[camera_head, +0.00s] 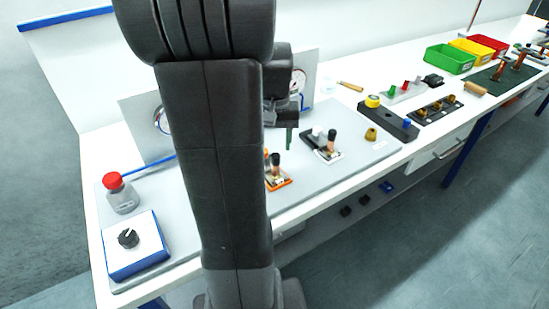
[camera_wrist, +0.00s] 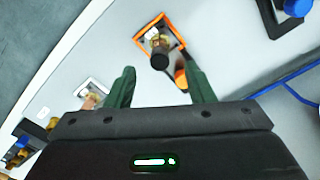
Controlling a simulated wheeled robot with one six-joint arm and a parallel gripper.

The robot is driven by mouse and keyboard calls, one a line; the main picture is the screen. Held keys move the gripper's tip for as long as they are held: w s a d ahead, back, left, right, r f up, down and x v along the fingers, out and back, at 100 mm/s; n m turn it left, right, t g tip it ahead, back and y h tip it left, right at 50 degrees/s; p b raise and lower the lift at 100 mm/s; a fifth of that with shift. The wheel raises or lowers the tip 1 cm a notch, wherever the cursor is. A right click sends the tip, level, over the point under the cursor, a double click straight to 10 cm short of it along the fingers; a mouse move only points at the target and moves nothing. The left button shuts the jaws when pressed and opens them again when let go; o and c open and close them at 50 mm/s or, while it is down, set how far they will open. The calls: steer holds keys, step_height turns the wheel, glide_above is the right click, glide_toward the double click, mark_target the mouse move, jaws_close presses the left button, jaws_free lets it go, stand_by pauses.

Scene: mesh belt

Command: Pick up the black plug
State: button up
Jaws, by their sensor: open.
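A black-topped plug (camera_wrist: 159,58) with a brass lower part stands in an orange-framed plate (camera_wrist: 139,37) in the wrist view. In the head view the black top (camera_head: 275,158) shows just right of my arm, and the orange frame (camera_head: 286,183) is partly hidden by it. My gripper (camera_wrist: 157,70) is open and empty, its green fingers apart on either side of the plug's top in the wrist view. I cannot tell the gap in height. In the head view my gripper (camera_head: 289,138) hangs above the board, between this plate and a white plate with another black-topped peg (camera_head: 331,138).
A black block (camera_head: 388,122) and bins (camera_head: 449,58) are on the right. Bare grey board lies around the plates.

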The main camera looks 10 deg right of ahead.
mark_target(276, 155)
steer(key=shift+w+d+f+p, duration=0.15)
steer(key=shift+f+p, duration=0.1)
steer(key=shift+f, duration=1.4)
steer(key=shift+w+f+p, duration=0.1)
steer(key=shift+f+p, duration=0.1)
steer(key=shift+f, duration=1.4)
steer(key=c, duration=1.1)
